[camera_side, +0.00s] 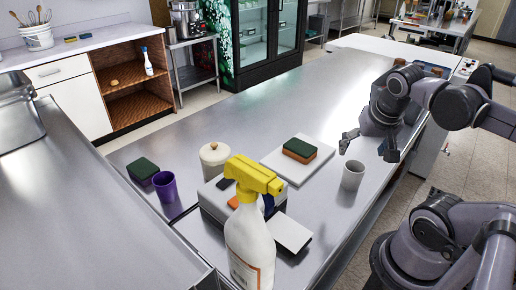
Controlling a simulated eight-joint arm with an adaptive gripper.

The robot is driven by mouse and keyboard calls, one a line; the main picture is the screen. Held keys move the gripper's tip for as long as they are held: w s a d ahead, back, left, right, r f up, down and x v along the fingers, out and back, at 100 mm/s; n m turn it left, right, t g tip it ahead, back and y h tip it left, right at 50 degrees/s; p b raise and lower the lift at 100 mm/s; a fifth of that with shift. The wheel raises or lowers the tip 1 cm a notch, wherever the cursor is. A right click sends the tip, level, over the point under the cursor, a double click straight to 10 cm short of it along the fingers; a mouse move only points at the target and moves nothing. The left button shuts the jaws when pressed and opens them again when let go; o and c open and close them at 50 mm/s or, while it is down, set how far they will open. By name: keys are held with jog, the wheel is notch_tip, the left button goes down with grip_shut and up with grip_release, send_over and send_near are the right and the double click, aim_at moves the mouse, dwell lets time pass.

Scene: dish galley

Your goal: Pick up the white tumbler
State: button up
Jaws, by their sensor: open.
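The white tumbler (352,176) stands upright on the steel counter (262,122), right of the middle of the side view. My gripper (367,147) is open and empty, its two fingers spread apart. It is above and behind the tumbler in the picture, apart from it. Nothing hides the tumbler.
A white board (281,167) with a green and orange sponge (300,149) lies left of the tumbler. A spray bottle (250,235) with a yellow head stands in front. A lidded jar (214,157), a purple cup (165,186) and a dark green sponge (143,170) are further left.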

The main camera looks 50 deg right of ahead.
aim_at(355, 169)
jog(key=shift+m, duration=0.3)
jog(key=shift+s+x, duration=0.15)
jog(key=shift+x, duration=1.6)
jog(key=shift+s+x, duration=0.2)
jog(key=shift+x, duration=1.55)
jog(key=shift+s+x, duration=0.15)
jog(key=shift+x, duration=1.6)
jog(key=shift+d+f, duration=0.1)
jog(key=shift+d, duration=0.1)
jog(key=c, duration=1.3)
